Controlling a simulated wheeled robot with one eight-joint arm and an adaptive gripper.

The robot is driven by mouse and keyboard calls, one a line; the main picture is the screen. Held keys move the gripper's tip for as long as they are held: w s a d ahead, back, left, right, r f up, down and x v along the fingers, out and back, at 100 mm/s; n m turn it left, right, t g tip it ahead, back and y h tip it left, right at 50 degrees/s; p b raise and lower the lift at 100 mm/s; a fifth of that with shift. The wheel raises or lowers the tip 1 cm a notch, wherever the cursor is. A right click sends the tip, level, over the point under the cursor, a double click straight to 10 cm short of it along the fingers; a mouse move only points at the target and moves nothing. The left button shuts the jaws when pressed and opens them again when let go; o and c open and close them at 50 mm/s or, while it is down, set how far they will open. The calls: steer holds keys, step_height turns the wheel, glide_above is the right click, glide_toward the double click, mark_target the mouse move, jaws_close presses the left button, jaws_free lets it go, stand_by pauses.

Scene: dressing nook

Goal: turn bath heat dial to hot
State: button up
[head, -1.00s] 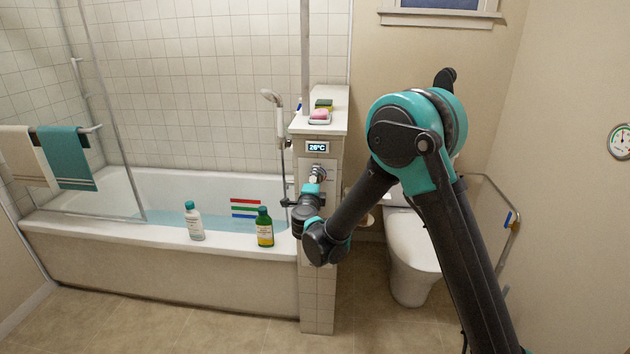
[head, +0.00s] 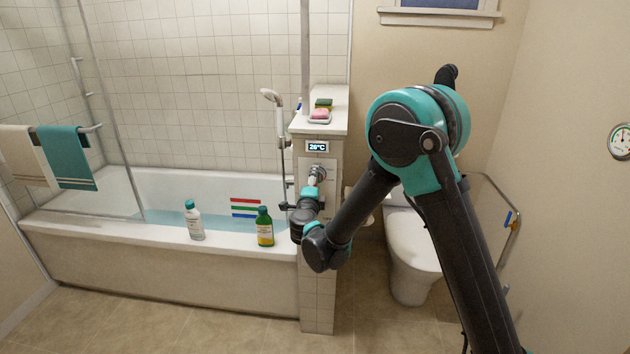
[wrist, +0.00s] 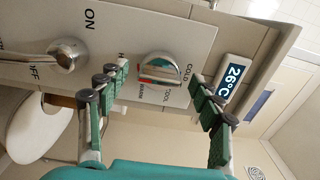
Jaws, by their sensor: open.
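The bath heat dial (wrist: 160,70) is a round chrome knob on a white panel (wrist: 195,45), with a bar grip and a red mark. Around it I read COLD, COOL and WARM, and an H partly hidden by a finger. Which label it points to is unclear. My gripper (wrist: 158,78) is open, its green-padded fingers on either side of the dial in the wrist view, apparently short of it. In the head view the dial (head: 318,172) shows just above my gripper (head: 311,189). The display (wrist: 233,80) reads 26°C, also in the head view (head: 317,147).
A chrome ON/OFF lever (wrist: 68,55) is on the same panel, left of the dial in the wrist view. A white bottle (head: 194,221) and a green bottle (head: 265,227) stand on the tub rim (head: 130,235). A toilet (head: 410,265) stands behind my arm.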

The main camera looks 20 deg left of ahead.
steer(key=v, duration=1)
steer(key=shift+w, duration=0.1)
steer(key=w+d+r+n+y, duration=0.45)
steer(key=d+r+n, duration=0.2)
steer(key=r, duration=0.25)
steer(key=d+n+g+y, duration=0.2)
steer(key=d+n+g, duration=0.2)
steer(key=d+n, duration=0.3)
steer(key=s+d+f+g+h, duration=0.3)
steer(key=s+d+f, duration=0.4)
steer(key=d, duration=0.5)
steer(key=s+d+f+n+g+h, duration=0.1)
steer(key=s+d+f+g+h, duration=0.2)
steer(key=s+d+f, duration=0.4)
steer(key=s+d+f+n+g+h, duration=0.1)
steer(key=s+d+f+g+h, duration=0.2)
steer(key=d, duration=1.4)
steer(key=s+f+h, duration=0.1)
steer(key=s+f, duration=0.3)
steer(key=s, duration=0.1)
